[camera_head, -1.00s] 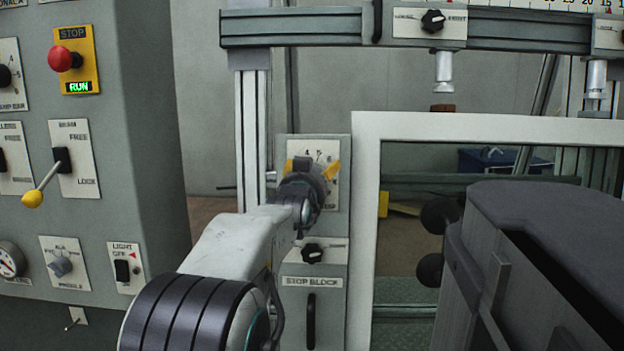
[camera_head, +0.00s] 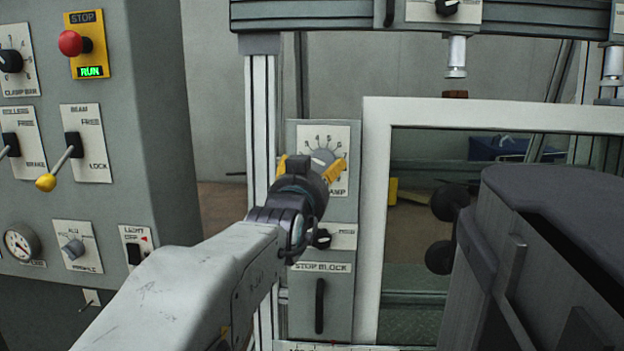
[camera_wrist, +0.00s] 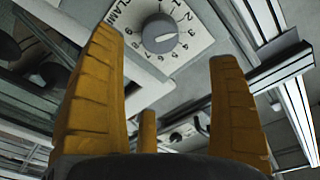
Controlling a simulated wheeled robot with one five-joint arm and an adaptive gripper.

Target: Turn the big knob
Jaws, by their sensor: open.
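The big knob is a round grey dial knob (camera_head: 322,158) on a white plate numbered around it, on the narrow grey panel left of the white frame. In the wrist view the knob (camera_wrist: 158,33) shows whole, with a white pointer line, at top centre. My gripper (camera_head: 309,170) has yellow fingers spread apart and empty. In the head view it overlaps the lower part of the plate. In the wrist view the fingers (camera_wrist: 167,55) stand either side of the knob's line of sight. I see clear space between them and no contact with the knob.
Below the dial are a small black knob (camera_head: 321,238) and a stop-block slot (camera_head: 319,306). A white frame (camera_head: 376,220) stands close on the right. A control cabinet with a red stop button (camera_head: 70,43) and a yellow-tipped lever (camera_head: 46,182) is at left.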

